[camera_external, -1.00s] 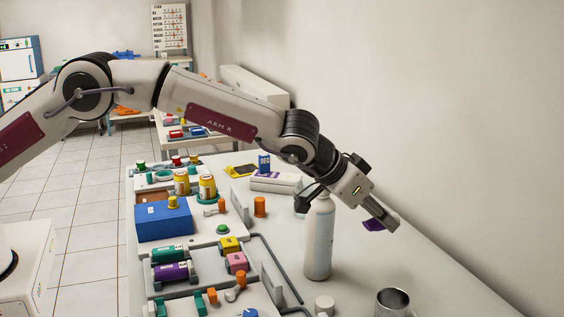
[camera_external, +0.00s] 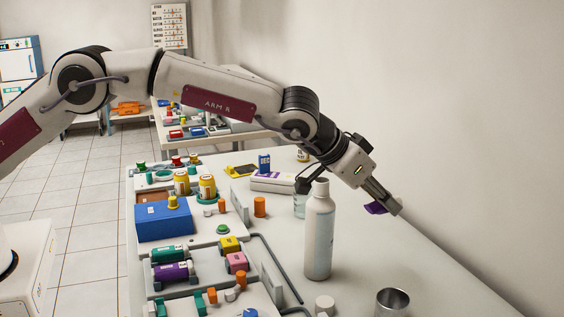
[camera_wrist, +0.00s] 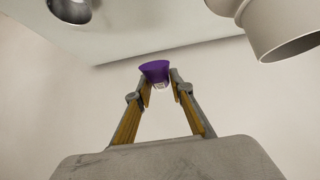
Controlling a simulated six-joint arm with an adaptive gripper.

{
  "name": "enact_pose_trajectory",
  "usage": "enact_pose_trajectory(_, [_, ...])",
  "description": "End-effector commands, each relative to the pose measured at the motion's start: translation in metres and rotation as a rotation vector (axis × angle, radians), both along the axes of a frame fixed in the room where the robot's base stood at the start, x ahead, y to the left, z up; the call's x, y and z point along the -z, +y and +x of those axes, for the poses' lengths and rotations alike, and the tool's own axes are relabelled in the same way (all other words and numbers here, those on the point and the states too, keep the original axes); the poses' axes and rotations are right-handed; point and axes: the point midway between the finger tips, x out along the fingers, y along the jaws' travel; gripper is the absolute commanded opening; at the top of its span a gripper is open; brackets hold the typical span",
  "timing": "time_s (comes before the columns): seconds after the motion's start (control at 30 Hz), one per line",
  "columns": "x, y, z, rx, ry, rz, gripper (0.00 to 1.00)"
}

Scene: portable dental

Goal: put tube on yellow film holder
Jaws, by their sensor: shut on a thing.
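My gripper (camera_external: 382,206) is shut on a purple piece (camera_external: 375,208) and holds it in the air at the right, past the white bottle. In the wrist view my gripper (camera_wrist: 160,80) pinches this purple piece (camera_wrist: 154,69), which flares like a cap; a small clear part shows below it. I cannot tell whether it is the tube's end. A yellow block (camera_external: 229,245) sits beside a pink block on the grey rack, and a flat yellow-and-black item (camera_external: 241,171) lies farther back. I cannot tell which is the film holder.
A tall white bottle (camera_external: 318,235) stands below and left of my gripper. A metal cup (camera_external: 392,304) and a small white cap (camera_external: 324,304) are nearer the front. A blue box (camera_external: 163,222) and several vials crowd the left. The table's right side is mostly clear.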

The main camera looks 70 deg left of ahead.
Motion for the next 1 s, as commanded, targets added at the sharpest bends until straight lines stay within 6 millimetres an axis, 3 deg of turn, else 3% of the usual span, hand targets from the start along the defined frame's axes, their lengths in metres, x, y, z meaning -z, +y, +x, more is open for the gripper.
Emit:
enact_pose_trajectory(0.27, [0.0, 0.001, 0.0, -0.001, 0.0, 0.0, 0.02])
enact_pose_trajectory(0.47, [0.0, 0.015, 0.004, -0.018, 0.0, 0.0, 0.02])
enact_pose_trajectory(0.67, [0.0, 0.057, 0.012, -0.069, 0.0, 0.0, 0.02])
enact_pose_trajectory(1.0, [0.005, 0.169, 0.021, -0.201, 0.008, 0.003, 0.02])
